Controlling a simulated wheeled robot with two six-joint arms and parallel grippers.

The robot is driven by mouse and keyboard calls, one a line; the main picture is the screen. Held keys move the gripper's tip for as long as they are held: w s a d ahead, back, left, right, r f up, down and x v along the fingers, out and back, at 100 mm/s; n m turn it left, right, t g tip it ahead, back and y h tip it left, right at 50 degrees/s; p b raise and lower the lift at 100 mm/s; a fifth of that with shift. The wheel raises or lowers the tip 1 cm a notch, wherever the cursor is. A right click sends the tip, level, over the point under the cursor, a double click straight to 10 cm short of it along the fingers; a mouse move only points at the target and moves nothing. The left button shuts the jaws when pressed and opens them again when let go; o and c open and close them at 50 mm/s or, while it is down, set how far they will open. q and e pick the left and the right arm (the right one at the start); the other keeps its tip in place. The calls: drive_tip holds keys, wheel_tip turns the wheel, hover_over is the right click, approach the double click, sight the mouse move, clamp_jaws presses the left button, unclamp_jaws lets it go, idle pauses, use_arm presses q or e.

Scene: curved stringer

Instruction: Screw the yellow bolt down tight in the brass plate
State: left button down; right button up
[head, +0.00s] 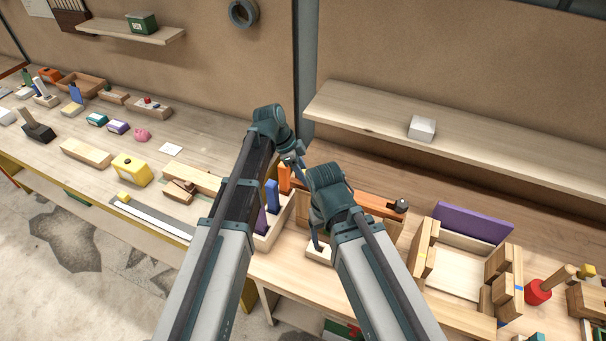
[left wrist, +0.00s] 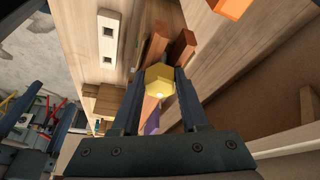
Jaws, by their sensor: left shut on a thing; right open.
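The yellow bolt (left wrist: 158,82) shows its six-sided head in the left wrist view, between the two fingers of my left gripper (left wrist: 160,92). The gripper is shut on it. In the head view my left gripper (head: 292,160) is over the back of the bench by an upright wooden rack, and I cannot make out the bolt there. My right gripper (head: 318,240) is open, pointing down close above a small pale block (head: 322,253); I cannot tell whether it touches. I cannot make out the brass plate in either view.
An orange-brown bar with a dark knob (head: 401,205) lies behind my right gripper. A wooden tray with a purple panel (head: 473,222) stands right. A shelf (head: 470,135) overhangs the back.

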use_arm(q)
drive_tip(key=shift+f, duration=0.3)
